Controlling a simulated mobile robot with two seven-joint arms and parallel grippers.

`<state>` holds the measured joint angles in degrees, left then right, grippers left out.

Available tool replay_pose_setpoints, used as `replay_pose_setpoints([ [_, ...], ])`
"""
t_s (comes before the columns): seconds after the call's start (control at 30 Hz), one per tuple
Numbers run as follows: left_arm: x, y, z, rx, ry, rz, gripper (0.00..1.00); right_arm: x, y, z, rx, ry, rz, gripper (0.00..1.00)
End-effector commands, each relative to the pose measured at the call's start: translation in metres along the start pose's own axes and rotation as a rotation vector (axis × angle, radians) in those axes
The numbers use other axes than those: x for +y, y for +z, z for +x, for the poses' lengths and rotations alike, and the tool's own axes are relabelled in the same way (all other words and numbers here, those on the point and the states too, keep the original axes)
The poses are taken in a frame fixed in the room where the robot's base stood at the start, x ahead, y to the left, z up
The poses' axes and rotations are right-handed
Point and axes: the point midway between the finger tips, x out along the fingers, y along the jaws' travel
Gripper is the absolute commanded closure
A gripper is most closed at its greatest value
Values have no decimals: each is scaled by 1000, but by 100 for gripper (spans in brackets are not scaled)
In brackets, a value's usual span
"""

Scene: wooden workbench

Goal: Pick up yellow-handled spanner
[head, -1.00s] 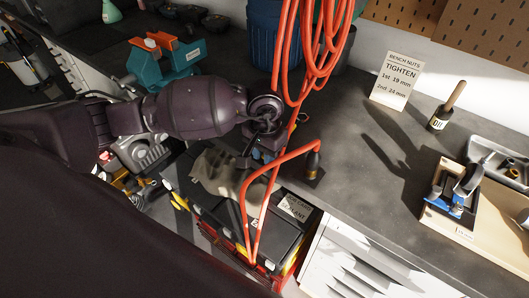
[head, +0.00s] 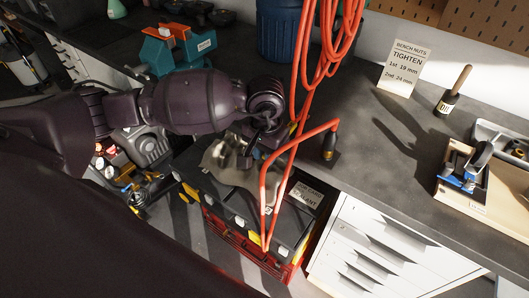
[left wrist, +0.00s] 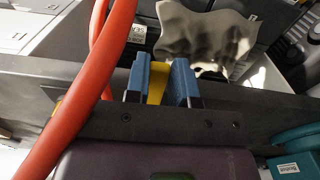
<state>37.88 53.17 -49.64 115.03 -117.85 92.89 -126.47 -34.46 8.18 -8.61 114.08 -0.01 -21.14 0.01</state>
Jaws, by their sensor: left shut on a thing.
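In the left wrist view, the two blue fingers of my left gripper (left wrist: 160,72) are shut on a yellow handle (left wrist: 157,84), which I take to be the spanner's. Only this yellow part shows between the fingers; the spanner's metal end and size marking cannot be made out. In the head view, my left gripper (head: 258,146) hangs below the wrist, by the bench's front edge and above the grey cloth on the black toolbox (head: 208,185). My right gripper is not in view.
An orange hose (head: 300,140) hangs close to my left gripper and loops down to the toolbox. A grey cloth (head: 226,165) lies on the toolbox. A teal vise (head: 178,47) stands left on the bench. Bare bench top (head: 385,160) lies to the right, before the sign (head: 404,67).

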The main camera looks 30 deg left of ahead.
Motion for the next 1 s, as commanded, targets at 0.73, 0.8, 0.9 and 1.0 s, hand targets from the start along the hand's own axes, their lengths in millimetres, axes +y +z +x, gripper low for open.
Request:
replay_pose_setpoints([
  [0.73, 0, 0, -1, 1, 0, -1, 47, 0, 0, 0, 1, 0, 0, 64],
  [0.8, 0, -1, -3, 2, 0, -1, 47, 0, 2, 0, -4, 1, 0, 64],
  [0.9, 0, -1, -11, 5, -1, -1, 47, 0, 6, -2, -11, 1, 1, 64],
  [1.0, 0, -1, -25, 6, -2, 0, 47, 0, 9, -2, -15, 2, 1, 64],
])
